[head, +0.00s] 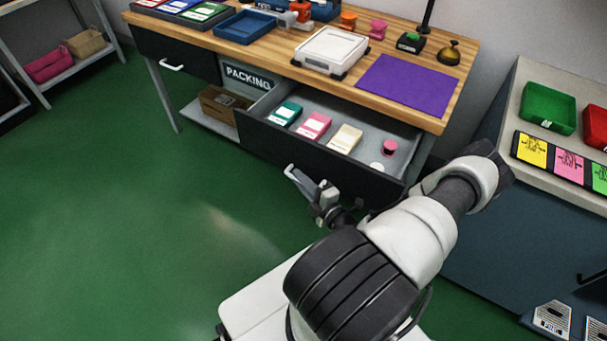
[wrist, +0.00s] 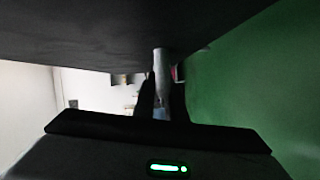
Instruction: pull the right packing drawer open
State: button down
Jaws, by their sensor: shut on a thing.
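The right packing drawer (head: 255,135) is pulled out from under the wooden packing bench. Inside lie a teal box (head: 285,113), a pink box (head: 314,125), a cream box (head: 345,138), a pink round piece (head: 389,147) and a white round piece (head: 376,166). My gripper (head: 322,196) is in front of the drawer's dark front. It is shut on the pale bar handle (head: 298,181). In the wrist view the handle (wrist: 162,62) runs between my dark fingers (wrist: 163,98). Part of the drawer front is hidden behind my arm.
The left drawer (head: 150,47) is closed. The bench top (head: 290,64) holds a white tray (head: 331,50), a purple mat (head: 408,86) and a bell (head: 448,54). A side counter (head: 520,105) with bins stands at right. The green floor at left is clear.

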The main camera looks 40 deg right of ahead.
jog(key=shift+s+a, duration=0.25)
jog(key=shift+a, duration=0.25)
jog(key=shift+s+a, duration=0.2)
jog(key=shift+a, duration=0.25)
jog(key=c, duration=1.8)
grip_release()
jog(key=s, duration=0.5)
jog(key=s+r+p, duration=0.1)
jog(key=s, duration=1.1)
jog(key=shift+s+r+p, duration=0.2)
jog(key=shift+p, duration=0.1)
